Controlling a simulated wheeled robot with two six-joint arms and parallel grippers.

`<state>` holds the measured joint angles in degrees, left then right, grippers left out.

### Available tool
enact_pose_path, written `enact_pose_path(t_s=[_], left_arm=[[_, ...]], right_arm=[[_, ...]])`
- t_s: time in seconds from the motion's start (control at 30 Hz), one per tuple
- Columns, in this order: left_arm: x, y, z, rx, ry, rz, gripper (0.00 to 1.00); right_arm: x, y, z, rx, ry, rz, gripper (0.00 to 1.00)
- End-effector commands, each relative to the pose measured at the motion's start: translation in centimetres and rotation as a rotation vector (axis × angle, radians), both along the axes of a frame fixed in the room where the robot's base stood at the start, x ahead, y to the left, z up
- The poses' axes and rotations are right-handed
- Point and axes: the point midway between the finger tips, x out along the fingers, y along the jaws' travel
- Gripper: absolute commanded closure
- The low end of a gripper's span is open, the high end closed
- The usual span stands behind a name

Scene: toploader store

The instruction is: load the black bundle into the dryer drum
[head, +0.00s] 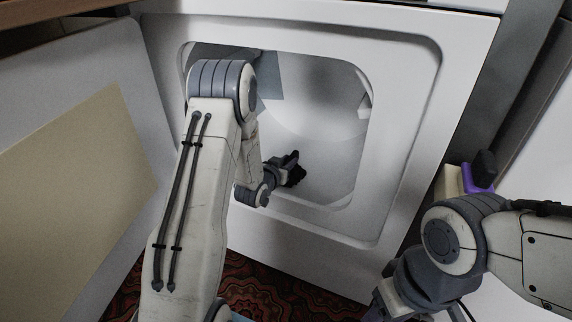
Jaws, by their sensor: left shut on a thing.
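The dryer (400,190) is white, with a square opening that faces me. Its white drum (320,100) shows inside. My left arm reaches to the opening, and my left gripper (287,171) is at the lower part of it, at or just inside the rim. The left gripper is shut on the black bundle (297,174), a small dark clump at its tips. The arm and gripper hide part of the bundle and the left side of the opening. My right arm is at the lower right, outside the dryer; its gripper's fingertips cannot be made out.
A white panel with a beige area (70,190), likely the open door, stands at the left. A patterned red rug (270,290) lies below. A cream and purple object (468,180) is at the right beside the dryer. The drum's middle is clear.

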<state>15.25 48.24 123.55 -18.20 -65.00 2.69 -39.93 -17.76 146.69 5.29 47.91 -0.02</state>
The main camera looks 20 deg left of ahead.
Motion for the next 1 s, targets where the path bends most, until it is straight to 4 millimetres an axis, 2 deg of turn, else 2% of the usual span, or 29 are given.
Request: enact_pose_path(t_s=[0.23,0.27,0.3,0.33,0.7,0.87,1.0], left_arm=[[0.0,0.1,-0.3,0.000,-0.001,0.001,1.00],[0.0,0.1,-0.2,0.000,0.000,0.001,0.61],[0.0,0.1,-0.2,0.000,0.000,0.001,0.46],[0.0,0.1,-0.2,0.000,0.000,0.001,0.43],[0.0,0.0,0.4,0.000,-0.001,0.001,0.43],[-2.3,0.2,1.2,0.000,0.004,0.003,0.43],[-5.3,0.3,2.2,-0.001,0.006,0.003,0.43]], right_arm=[[0.0,0.0,-0.3,0.001,-0.001,0.000,0.43],[0.0,0.0,-0.1,0.000,0.000,0.000,0.43],[0.0,0.0,-0.1,0.000,0.000,0.000,0.43],[0.0,0.0,-0.1,0.000,0.000,0.000,0.43],[0.0,0.0,0.4,0.000,0.000,0.000,0.43],[0.0,0.0,1.7,0.000,0.000,0.000,0.43],[0.0,0.0,3.2,0.000,0.000,0.000,0.43]])
